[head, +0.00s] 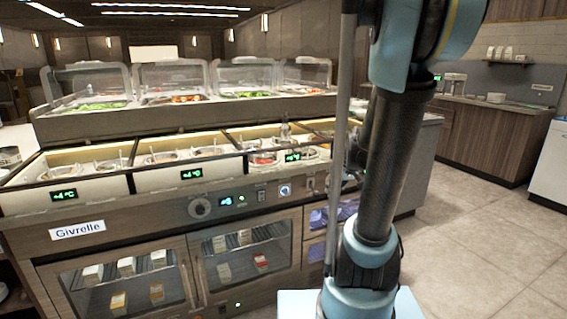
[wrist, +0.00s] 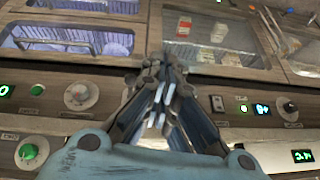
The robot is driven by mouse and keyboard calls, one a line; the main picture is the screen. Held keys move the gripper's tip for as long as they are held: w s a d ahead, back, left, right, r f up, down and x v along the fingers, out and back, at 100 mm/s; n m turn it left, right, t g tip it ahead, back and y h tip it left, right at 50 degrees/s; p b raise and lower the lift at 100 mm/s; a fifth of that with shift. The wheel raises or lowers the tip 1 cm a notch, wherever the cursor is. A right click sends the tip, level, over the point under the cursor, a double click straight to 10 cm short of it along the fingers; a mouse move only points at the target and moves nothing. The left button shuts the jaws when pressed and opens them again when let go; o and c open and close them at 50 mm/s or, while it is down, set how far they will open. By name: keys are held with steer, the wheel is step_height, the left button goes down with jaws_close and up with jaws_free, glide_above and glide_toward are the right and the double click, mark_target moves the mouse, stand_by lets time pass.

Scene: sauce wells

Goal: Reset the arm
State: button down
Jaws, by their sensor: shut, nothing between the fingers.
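My gripper (wrist: 163,92) is in the wrist view with its fingers drawn together, shut and empty. It points toward the counter's front panel, between the knobs and the glass doors, and I see no contact. In the head view my arm (head: 385,160) rises on the right side in front of the counter, and the gripper itself is mostly hidden behind it.
The refrigerated counter (head: 150,225) fills the left and middle, with sauce wells (head: 185,155) on top and clear lids (head: 175,78) behind. Knobs (wrist: 80,96) and glass doors (wrist: 205,30) line its front. Open tiled floor (head: 470,240) lies to the right, before a wooden cabinet (head: 480,140).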

steer(key=s+f+m+g+h, duration=0.2)
steer(key=s+m, duration=0.1)
steer(key=s, duration=1.8)
steer(key=shift+f+m+h, duration=0.2)
steer(key=shift+m+h, duration=0.1)
steer(key=shift+h, duration=0.1)
steer(key=shift+w, duration=0.1)
steer(key=shift+w+f, duration=0.2)
steer(key=shift+w, duration=0.2)
